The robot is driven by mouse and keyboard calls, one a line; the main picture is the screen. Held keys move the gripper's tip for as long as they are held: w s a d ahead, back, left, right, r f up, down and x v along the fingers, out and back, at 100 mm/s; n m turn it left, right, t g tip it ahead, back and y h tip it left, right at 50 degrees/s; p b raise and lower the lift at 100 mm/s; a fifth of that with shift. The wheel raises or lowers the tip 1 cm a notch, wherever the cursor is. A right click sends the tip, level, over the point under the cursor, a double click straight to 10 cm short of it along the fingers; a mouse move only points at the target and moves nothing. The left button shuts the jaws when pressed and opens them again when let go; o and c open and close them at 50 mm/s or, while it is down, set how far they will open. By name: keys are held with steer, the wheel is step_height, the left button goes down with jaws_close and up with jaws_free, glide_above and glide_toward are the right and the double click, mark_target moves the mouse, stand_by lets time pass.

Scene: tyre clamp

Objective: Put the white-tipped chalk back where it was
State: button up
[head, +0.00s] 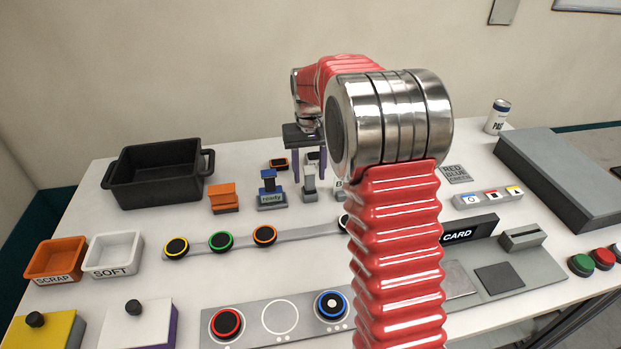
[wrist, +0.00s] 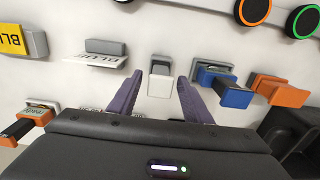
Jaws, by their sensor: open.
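My gripper (head: 310,179) is open. In the wrist view its two purple fingers (wrist: 158,80) stand on either side of a small grey block with a white face (wrist: 159,86), with gaps showing on both sides. The same grey block (head: 309,186) stands upright on its base in the head view, just in front of the fingers. I cannot tell whether it lies fully between the fingertips. I cannot make out for certain a white-tipped chalk in either view.
A black bin (head: 155,178) is further left. A strip with coloured-ring discs (head: 221,241) runs in front. My arm hides part of the table.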

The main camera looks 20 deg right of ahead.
step_height(320, 180, up, 10)
steer(key=shift+f, duration=0.2)
steer(key=shift+r, duration=0.1)
stand_by(0.6)
steer(key=shift+s+a+r, duration=0.15)
steer(key=shift+s, duration=0.05)
steer(key=s+a+r+n+t, duration=0.1)
steer(key=s+a+r, duration=0.25)
steer(key=s, duration=0.35)
steer(key=s+a+r+t, duration=0.2)
steer(key=s+a+r, duration=0.15)
steer(key=s, duration=0.45)
steer(key=s+a+f+t, duration=0.1)
steer(key=s+a+f, duration=0.1)
steer(key=s, duration=0.6)
steer(key=s+a+f+n+t, duration=0.1)
steer(key=s+a+f, duration=0.1)
steer(key=s+f, duration=0.2)
steer(key=s, duration=0.3)
steer(key=shift+s+a+f+t, duration=0.3)
steer(key=shift+s+a+f, duration=0.05)
steer(key=shift+s, duration=0.05)
